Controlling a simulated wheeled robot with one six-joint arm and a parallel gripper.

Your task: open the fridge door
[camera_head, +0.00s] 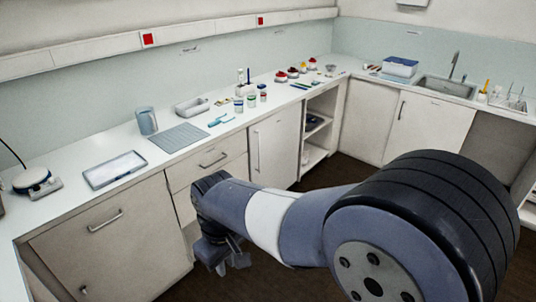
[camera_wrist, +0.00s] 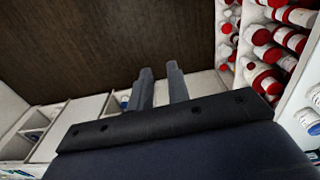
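No front is clearly marked as the fridge door. In the head view, a closed pale door (camera_head: 275,148) with an upright handle stands under the counter, left of an open shelf unit. A closed front (camera_head: 110,250) with a level handle is at lower left. Another closed door (camera_head: 432,128) with an upright handle is below the sink. My gripper (camera_head: 230,266) hangs low in front of the left-hand cabinets, apart from all handles. In the wrist view its two fingers (camera_wrist: 159,68) stand apart with nothing between them.
The counter (camera_head: 85,205) carries a jug (camera_head: 147,121), a tray (camera_head: 114,170) and several small jars. The open shelf unit (camera_head: 318,128) is in the corner. In the wrist view, shelves with several red-capped bottles (camera_wrist: 262,53) are at right; brown floor (camera_wrist: 90,45) is clear ahead.

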